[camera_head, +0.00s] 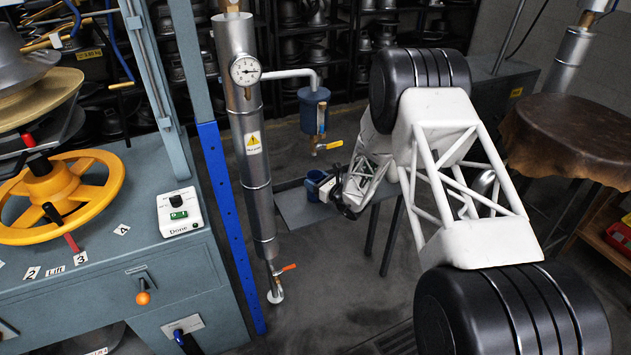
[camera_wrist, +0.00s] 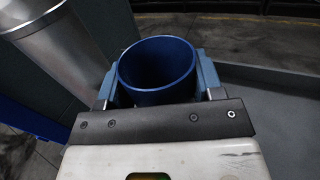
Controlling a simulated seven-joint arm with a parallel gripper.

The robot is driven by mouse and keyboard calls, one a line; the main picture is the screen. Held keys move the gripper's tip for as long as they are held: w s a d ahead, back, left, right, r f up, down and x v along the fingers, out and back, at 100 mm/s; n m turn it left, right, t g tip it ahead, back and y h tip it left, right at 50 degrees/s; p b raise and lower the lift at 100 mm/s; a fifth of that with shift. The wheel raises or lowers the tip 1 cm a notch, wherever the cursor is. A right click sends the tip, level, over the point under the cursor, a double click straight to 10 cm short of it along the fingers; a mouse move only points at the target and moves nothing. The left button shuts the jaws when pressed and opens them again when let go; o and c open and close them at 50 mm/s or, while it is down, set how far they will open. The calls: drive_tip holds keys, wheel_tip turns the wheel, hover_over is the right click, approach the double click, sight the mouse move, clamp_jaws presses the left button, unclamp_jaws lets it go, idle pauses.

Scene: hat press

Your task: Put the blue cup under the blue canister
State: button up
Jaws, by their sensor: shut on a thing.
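The blue cup (camera_wrist: 157,92) is upright between the two fingers of my gripper (camera_wrist: 160,82), which is shut on it. In the head view the cup (camera_head: 315,184) shows at the left of my gripper (camera_head: 325,187), partly hidden by it. The blue canister (camera_head: 312,108) hangs from a pipe above the cup, with a brass valve and yellow handle under it. The cup is below the canister, close to a grey shelf; I cannot tell whether it touches the shelf. The canister is not seen in the wrist view.
A grey shelf (camera_head: 296,208) lies below the canister. A silver vertical pipe (camera_head: 261,190) with a gauge stands left of it. Further left is a press table with a yellow wheel (camera_head: 62,197). A brown leather-topped stand (camera_head: 575,135) is at right.

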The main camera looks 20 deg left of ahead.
drive_tip(key=shift+f, duration=0.15)
drive_tip(key=o, duration=1)
drive_tip(key=shift+c, duration=0.2)
drive_tip(key=shift+d, duration=0.2)
drive_tip(key=v, duration=1.1)
drive_tip(key=shift+s+d, duration=0.2)
drive_tip(key=shift+d, duration=0.05)
